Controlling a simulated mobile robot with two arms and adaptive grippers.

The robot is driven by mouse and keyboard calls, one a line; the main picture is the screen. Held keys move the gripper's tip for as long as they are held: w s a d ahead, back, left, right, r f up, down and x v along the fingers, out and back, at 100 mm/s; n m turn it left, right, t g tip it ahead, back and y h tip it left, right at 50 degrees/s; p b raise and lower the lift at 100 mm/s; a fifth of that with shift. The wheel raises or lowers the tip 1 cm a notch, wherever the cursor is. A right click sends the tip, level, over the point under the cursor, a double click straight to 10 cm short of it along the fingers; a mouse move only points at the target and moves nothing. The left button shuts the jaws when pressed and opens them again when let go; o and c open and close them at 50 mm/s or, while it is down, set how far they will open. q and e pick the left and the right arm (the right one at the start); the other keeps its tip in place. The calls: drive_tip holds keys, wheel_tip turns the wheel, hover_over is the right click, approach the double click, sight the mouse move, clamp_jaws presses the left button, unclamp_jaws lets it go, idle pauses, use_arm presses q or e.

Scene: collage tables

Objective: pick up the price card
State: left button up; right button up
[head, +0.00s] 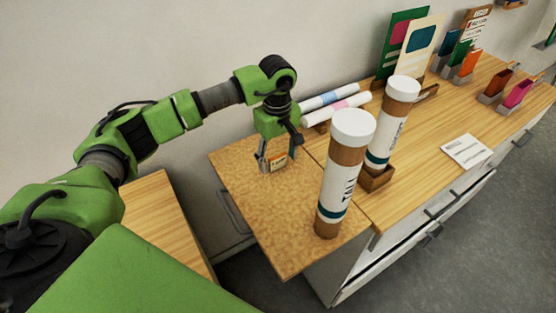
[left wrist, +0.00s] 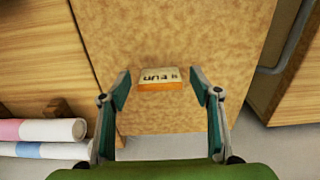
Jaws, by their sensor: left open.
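The price card (head: 278,163) is a small cream and orange card with dark lettering on the speckled tan board (head: 232,178). It also shows in the left wrist view (left wrist: 160,78), where its lettering appears upside down. My left gripper (head: 276,160) reaches down over the card from above. In the left wrist view its two green fingers (left wrist: 160,84) are spread, one on each side of the card. A gap shows between the card and each finger. My right gripper is not in view.
Two upright brown tubes with white caps (head: 345,175) (head: 392,125) stand right of my left gripper. Rolled papers (head: 335,105) lie behind it by the wall. A white notepad (head: 466,151) and several coloured card holders (head: 465,65) are farther right.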

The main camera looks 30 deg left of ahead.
use_arm(q)
drive_tip(key=c, duration=0.8)
drive_tip(key=shift+r, duration=0.1)
drive_tip(key=shift+c, duration=0.2)
